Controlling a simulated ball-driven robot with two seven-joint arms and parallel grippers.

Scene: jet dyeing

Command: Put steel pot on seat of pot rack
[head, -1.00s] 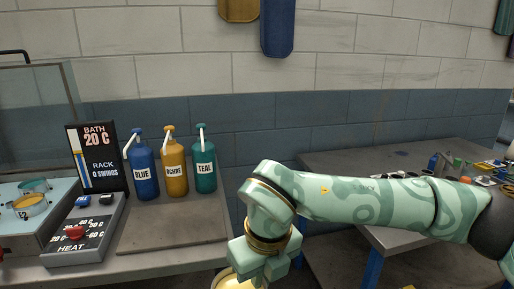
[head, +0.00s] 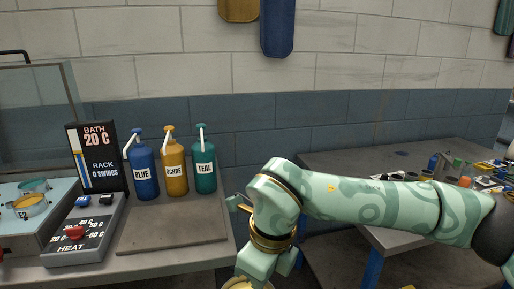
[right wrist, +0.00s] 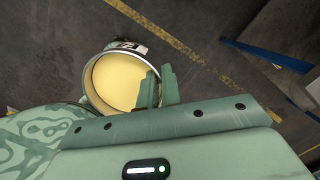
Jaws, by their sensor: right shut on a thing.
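My right gripper (head: 266,268) is shut on the steel pot (head: 245,285), low at the bottom edge of the head view. In the right wrist view the fingers (right wrist: 158,88) grip the wall of the pot (right wrist: 88,78) at its right side. The pot is round, holds pale yellow liquid and has a dark-and-white label at its far rim. It hangs above the floor. At the far left of the head view, a pale blue unit (head: 50,215) marked "L2" carries a teal ring and an ochre-filled ring; I cannot tell whether this is the pot rack. My left gripper is out of view.
Blue (head: 146,180), ochre (head: 175,180) and teal (head: 204,178) pump bottles stand on the left bench (head: 160,262). A heat control box (head: 75,238) and bath display (head: 97,165) are beside them. A second bench (head: 345,170) stands at the right, with small items on it.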

